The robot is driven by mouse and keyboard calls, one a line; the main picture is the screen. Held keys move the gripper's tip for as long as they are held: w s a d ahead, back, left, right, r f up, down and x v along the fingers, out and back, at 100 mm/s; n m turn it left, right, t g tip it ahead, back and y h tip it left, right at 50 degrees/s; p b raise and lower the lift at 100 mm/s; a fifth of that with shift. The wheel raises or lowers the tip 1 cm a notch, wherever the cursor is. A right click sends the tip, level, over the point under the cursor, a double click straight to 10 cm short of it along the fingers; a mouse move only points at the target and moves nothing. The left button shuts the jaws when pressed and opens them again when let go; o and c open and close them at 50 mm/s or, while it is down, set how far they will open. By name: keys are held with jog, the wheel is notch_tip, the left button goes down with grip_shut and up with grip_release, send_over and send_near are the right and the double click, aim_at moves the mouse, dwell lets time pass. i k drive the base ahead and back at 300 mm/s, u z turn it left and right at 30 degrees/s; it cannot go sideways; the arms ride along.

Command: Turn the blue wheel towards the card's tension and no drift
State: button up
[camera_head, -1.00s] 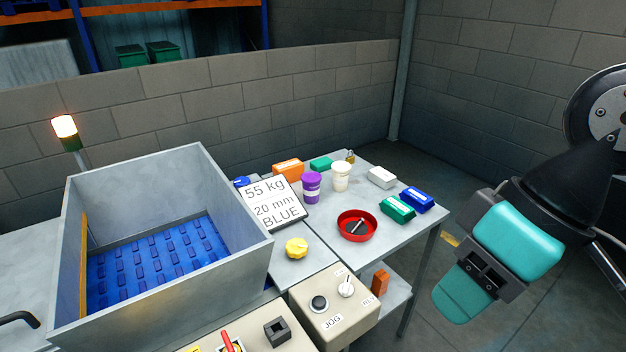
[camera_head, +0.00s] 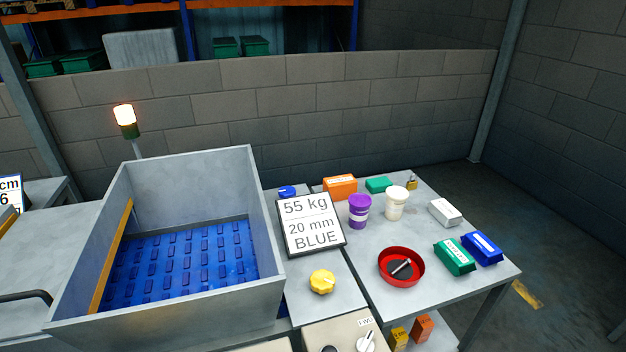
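The card (camera_head: 311,223) stands tilted on the table right of the grey bin and reads "55 kg, 20 mm, BLUE". A small blue knob-like thing (camera_head: 287,191), perhaps the blue wheel, shows behind the card's upper left edge, partly hidden by it. A yellow lobed wheel (camera_head: 322,281) sits on the table in front of the card. The blue studded belt (camera_head: 180,262) lies inside the grey metal housing (camera_head: 262,235). My gripper is outside the view now.
A control box (camera_head: 340,333) with a white switch is at the front. On the right table are a red dish (camera_head: 402,281), a purple tub (camera_head: 359,211), a white tub (camera_head: 396,203), and green (camera_head: 454,257) and blue (camera_head: 482,248) packs. A lit beacon (camera_head: 126,118) stands behind the housing.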

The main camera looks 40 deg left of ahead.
aim_at(287, 190)
jog(key=u, duration=0.25)
jog(key=i, duration=0.65)
jog(key=u, duration=0.95)
jog(key=i, duration=0.45)
jog(key=u, duration=0.5)
